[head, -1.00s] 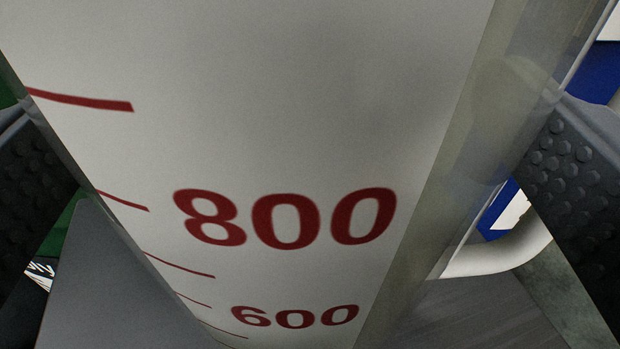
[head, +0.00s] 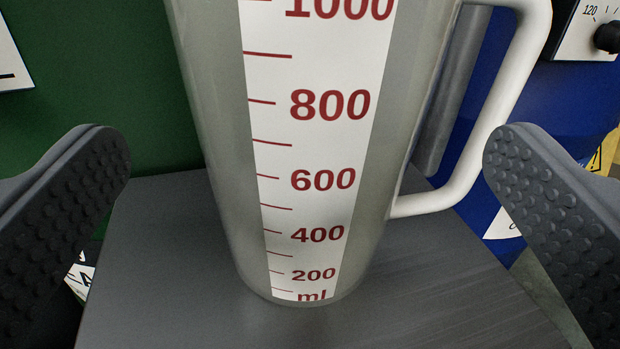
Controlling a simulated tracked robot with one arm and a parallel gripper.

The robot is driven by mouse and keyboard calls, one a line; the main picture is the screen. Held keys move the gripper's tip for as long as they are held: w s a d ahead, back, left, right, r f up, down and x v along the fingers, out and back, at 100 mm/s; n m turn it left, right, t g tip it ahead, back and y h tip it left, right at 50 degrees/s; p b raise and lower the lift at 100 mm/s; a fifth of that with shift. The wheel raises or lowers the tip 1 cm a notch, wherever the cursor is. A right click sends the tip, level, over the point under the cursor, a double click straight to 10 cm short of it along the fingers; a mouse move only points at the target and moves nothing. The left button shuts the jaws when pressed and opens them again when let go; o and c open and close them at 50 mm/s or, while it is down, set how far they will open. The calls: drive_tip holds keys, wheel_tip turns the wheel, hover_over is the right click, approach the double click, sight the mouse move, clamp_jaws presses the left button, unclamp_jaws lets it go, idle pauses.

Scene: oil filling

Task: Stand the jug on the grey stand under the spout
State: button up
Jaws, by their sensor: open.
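The jug (head: 215,160) is a translucent grey measuring jug with a white scale strip and red numbers. It stands upright on the dark grey stand (head: 160,270), in the middle of the head view. Its white handle (head: 485,150) points right. The jug's top is cut off by the picture edge, and the spout is not in view.
A green panel (head: 100,80) is behind on the left and a blue panel (head: 535,110) behind on the right. A dial with a black knob (head: 607,37) sits at the upper right. The stand's top is bare around the jug.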

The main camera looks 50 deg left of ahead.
drive_tip(key=shift+p+v, duration=0.45)
drive_tip(key=shift+v, duration=2.45)
